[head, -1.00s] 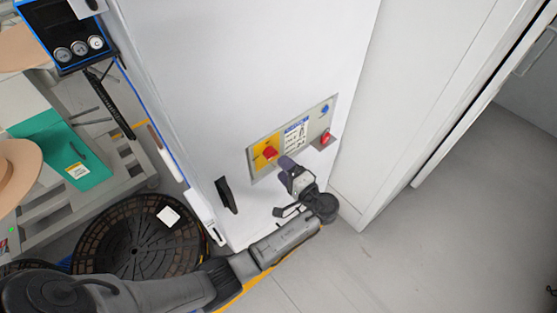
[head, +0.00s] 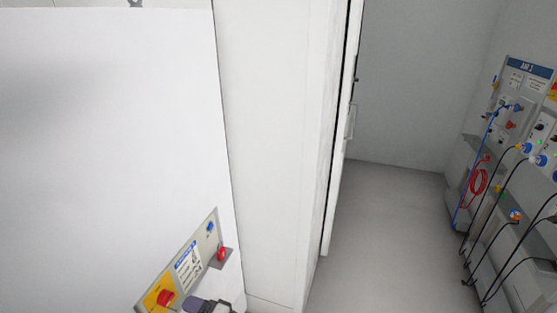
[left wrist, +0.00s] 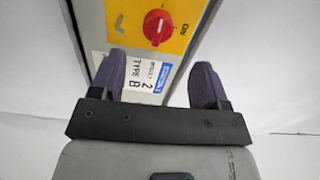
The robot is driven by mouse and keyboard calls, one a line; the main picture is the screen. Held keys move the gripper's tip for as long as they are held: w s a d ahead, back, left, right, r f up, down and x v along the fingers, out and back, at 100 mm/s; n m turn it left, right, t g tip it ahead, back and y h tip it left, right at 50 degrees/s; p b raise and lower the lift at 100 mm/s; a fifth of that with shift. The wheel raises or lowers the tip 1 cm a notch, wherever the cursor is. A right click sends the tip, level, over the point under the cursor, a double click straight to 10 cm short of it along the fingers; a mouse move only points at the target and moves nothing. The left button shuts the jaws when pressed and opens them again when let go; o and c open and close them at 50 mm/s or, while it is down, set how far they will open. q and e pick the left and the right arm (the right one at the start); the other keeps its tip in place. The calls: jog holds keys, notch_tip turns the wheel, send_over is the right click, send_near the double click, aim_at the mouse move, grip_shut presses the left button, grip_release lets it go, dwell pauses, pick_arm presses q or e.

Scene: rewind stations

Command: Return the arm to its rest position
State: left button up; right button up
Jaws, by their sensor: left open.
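My left gripper (left wrist: 158,78) is open and empty in the left wrist view, its two purple-grey fingers apart in front of a control panel (left wrist: 113,45). The panel bears a red rotary switch (left wrist: 158,27) on a yellow plate and a blue and white label (left wrist: 133,70). In the head view the panel (head: 212,235) is at the lower left on a white cabinet, with the red switch (head: 165,298) at its lower end. Only the tip of my left gripper (head: 207,306) shows there, at the bottom edge beside the panel. My right gripper is not in view.
The white cabinet (head: 100,130) fills the left. A tall white wall section (head: 270,130) stands right of it. Grey floor (head: 375,235) is open beyond. At the right a station (head: 520,140) carries hoses and cables.

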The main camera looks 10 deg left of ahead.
pick_arm(q)
jog(key=w+d+r+t+h, duration=0.25)
jog(key=d+t+h, duration=0.2)
jog(key=h, duration=0.75)
jog(key=s+d+r+h, duration=0.1)
jog(key=s+d+h, duration=0.25)
jog(key=s, duration=0.35)
jog(key=s+a+f+g+h, duration=0.1)
jog(key=s+f, duration=0.3)
jog(key=s, duration=0.5)
jog(key=s+a+f+g+h+p, duration=0.1)
jog(key=s+f+g, duration=0.15)
jog(key=s, duration=0.65)
jog(key=s+a+f+g+h, duration=0.1)
jog(key=s+f, duration=0.4)
jog(key=s, duration=0.4)
notch_tip(320, 180, up, 35)
jog(key=p, duration=3.5)
jog(key=shift+w+d, duration=0.25)
